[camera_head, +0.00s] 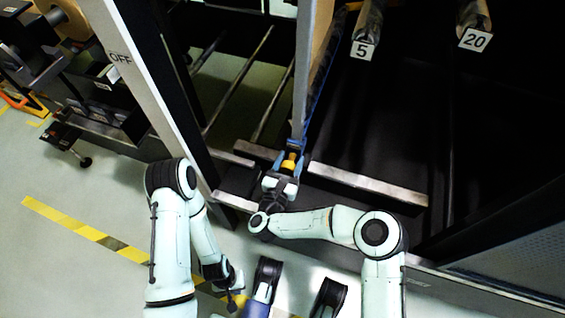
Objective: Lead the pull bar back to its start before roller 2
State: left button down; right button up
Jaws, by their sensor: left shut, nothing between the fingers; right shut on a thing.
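My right gripper (287,172) is near the middle of the head view, at the front edge of the dark machine. It is shut on a small orange grip with blue parts beside it, which I take for part of the pull bar (290,160). My fingers hide part of the grip, and the rest of the bar cannot be made out. My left gripper (232,300) hangs low at the bottom, shut and empty, well apart from the bar. Two rollers at the top have end plates marked 5 (363,49) and 20 (475,39). No roller marked 2 can be read.
A tall grey panel (303,80) rises just beyond my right gripper. A pale post marked OFF (140,75) stands to the left. Metal rails (368,184) cross the machine's front. The pale floor with yellow-black tape (75,227) is open at the left.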

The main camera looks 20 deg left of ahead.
jog(key=shift+a+f, duration=1.1)
jog(key=shift+a, duration=0.1)
jog(key=a+r, duration=0.1)
jog(key=a, duration=0.1)
jog(key=a+r, duration=0.2)
jog(key=shift+w+a, duration=0.1)
jog(key=shift+a, duration=0.05)
jog(key=r+p, duration=0.1)
jog(key=r, duration=0.1)
jog(key=r+p, duration=0.1)
jog(key=r, duration=0.1)
jog(key=shift+a, duration=0.4)
